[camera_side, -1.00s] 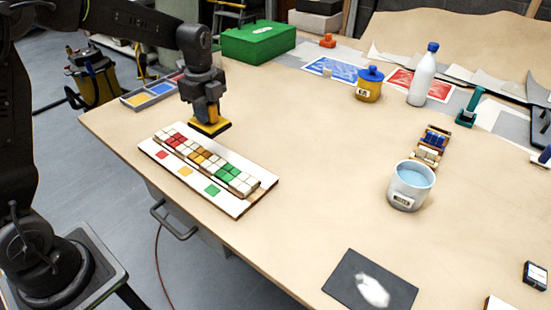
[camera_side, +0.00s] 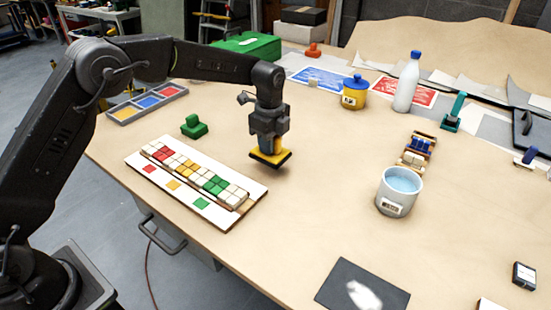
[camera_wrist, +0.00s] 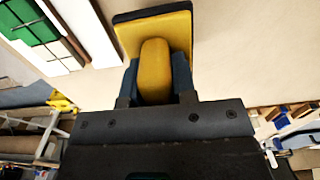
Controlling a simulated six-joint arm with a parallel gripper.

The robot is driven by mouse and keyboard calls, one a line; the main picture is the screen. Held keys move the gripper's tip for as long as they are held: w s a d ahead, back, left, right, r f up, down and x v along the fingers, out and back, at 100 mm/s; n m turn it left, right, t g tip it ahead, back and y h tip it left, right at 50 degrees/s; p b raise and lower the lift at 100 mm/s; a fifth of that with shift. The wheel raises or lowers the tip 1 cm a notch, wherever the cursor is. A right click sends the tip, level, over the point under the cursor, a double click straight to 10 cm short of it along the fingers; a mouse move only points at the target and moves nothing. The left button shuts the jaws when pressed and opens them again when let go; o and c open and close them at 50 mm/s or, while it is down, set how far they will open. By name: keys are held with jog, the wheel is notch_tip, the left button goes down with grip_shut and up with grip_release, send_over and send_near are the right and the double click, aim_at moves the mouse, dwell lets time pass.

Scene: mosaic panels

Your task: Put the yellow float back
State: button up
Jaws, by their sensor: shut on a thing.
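My gripper (camera_side: 268,146) is shut on the yellow float (camera_side: 277,158), which has a yellow body and a dark sole. It holds the float above the bare table, to the right of the mosaic panel. In the wrist view, the float's yellow handle (camera_wrist: 155,68) sits between the two fingers. The mosaic panel (camera_side: 222,217) is a white board with a row of red, white, amber and green tiles and three colour swatches along its near side. A corner of the panel with green tiles also shows in the wrist view (camera_wrist: 78,62).
A green float-like block (camera_side: 194,127) stands behind the panel. A colour tray (camera_side: 124,113) lies at the back left. A bucket of water (camera_side: 385,205), a yellow jar (camera_side: 354,97) and a white bottle (camera_side: 405,92) stand to the right. The table's middle is clear.

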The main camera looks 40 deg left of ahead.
aim_at(276, 159)
jog(key=shift+w+d+f, duration=0.25)
jog(key=shift+d+f, duration=0.15)
jog(key=shift+d, duration=0.25)
jog(key=shift+f, duration=2)
jog(key=shift+f, duration=0.1)
jog(key=o, duration=0.8)
jog(key=shift+o, duration=0.2)
